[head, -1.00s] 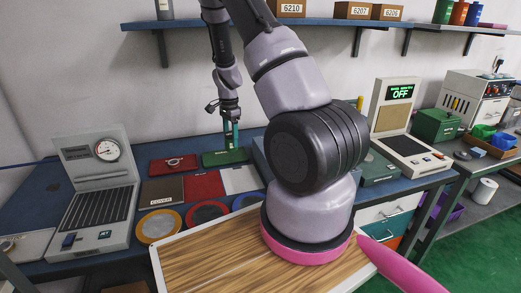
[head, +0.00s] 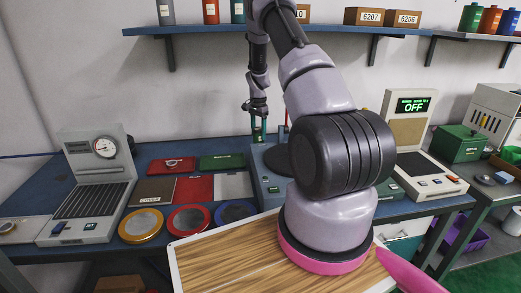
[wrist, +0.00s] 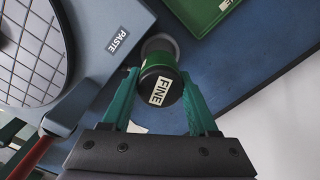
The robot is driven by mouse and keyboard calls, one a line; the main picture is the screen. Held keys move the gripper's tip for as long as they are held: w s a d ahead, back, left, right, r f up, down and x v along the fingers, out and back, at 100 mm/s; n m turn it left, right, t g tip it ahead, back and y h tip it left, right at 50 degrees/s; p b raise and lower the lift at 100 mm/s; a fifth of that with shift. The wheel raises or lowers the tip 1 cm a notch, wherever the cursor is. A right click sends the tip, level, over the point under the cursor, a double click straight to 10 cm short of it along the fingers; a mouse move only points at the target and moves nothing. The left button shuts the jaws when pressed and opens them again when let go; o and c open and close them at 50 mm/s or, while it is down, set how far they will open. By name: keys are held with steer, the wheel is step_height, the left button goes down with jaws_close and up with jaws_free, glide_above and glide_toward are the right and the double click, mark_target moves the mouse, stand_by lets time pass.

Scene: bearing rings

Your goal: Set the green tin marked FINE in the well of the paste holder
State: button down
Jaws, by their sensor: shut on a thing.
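My gripper (wrist: 160,102) is shut on the green tin marked FINE (wrist: 158,68), and its dark lid with the white label faces the wrist camera. In the head view my gripper (head: 258,135) is small, at the back of the blue-grey unit (head: 262,178). In the wrist view a label reading PASTE (wrist: 117,40) is on that unit's blue-grey body, left of the tin. A grey round rim (wrist: 162,40) shows just beyond the tin; I cannot tell whether it is the well, or whether the tin touches it.
A dark meshed disc (wrist: 30,50) lies on the unit at left in the wrist view. A green tray (wrist: 207,12) is close by. A red-handled thing (wrist: 30,158) is at lower left. Red, green and white trays and coloured rings lie left of the unit; a shelf (head: 200,30) runs above.

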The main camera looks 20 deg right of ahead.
mark_target(259, 129)
steer(key=shift+f, duration=3.2)
steer(key=shift+f, duration=0.1)
steer(key=shift+c, duration=2.2)
jaws_free()
step_height(259, 129, up, 12)
steer(key=shift+r, duration=0.15)
